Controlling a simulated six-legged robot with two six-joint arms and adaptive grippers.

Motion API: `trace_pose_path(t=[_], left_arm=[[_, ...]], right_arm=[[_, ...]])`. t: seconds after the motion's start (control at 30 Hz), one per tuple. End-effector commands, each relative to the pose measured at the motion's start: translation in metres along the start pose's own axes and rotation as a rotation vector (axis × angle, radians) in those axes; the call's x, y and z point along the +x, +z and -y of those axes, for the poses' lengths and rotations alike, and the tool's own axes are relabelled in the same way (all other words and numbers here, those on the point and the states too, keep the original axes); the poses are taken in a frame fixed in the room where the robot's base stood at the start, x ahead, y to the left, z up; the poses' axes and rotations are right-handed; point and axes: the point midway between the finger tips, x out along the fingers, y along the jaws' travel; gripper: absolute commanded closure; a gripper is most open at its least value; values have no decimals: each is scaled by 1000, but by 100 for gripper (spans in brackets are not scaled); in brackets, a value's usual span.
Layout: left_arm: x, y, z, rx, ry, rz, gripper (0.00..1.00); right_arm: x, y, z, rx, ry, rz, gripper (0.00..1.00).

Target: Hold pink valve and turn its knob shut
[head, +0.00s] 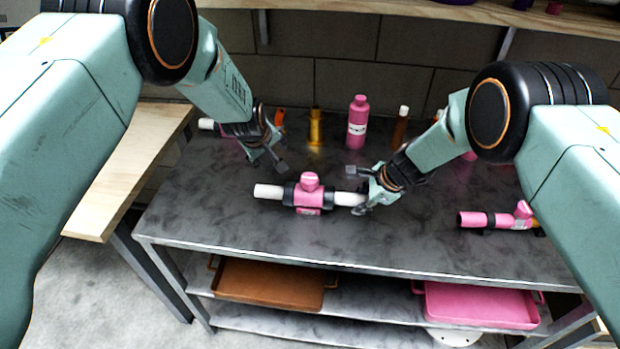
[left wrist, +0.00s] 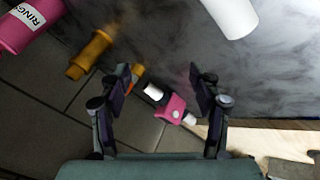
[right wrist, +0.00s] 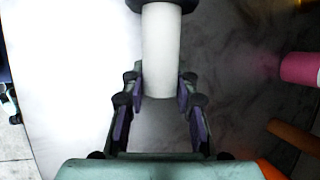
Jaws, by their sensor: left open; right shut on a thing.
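The pink valve (head: 309,198) lies mid-table in the head view, with black collars, white pipe ends and a round pink knob (head: 310,181) on top. My right gripper (head: 362,188) is shut on its right white pipe end, which also shows between the fingers in the right wrist view (right wrist: 161,50). My left gripper (head: 279,155) is open and empty, above and behind the valve's left end. The left wrist view shows a white pipe end (left wrist: 230,14) at the top. The knob is outside both wrist views.
Another pink valve with white ends (left wrist: 173,106) lies behind my left gripper. A pink-piped valve (head: 485,219) lies at right. A pink bottle (head: 357,124), gold fitting (head: 315,128) and brown bottle (head: 399,128) stand at the back. The table front (head: 390,250) is clear.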

Motion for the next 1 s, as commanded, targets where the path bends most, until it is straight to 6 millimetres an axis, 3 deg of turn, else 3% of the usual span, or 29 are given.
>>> trace_pose_path(t=[0.2, 0.47, 0.8, 1.0], left_arm=[[15, -5, -3, 388, 110, -177, 37], [14, 5, -18, 831, 243, -407, 37], [-14, 45, -42, 1319, 414, -764, 37], [-39, 72, -49, 1494, 487, -971, 37]], right_arm=[[1, -1, -2, -1, 4, -1, 100], [1, -1, -2, -1, 4, -1, 100], [1, -1, -2, -1, 4, -1, 100], [1, -1, -3, -1, 5, -1, 100]])
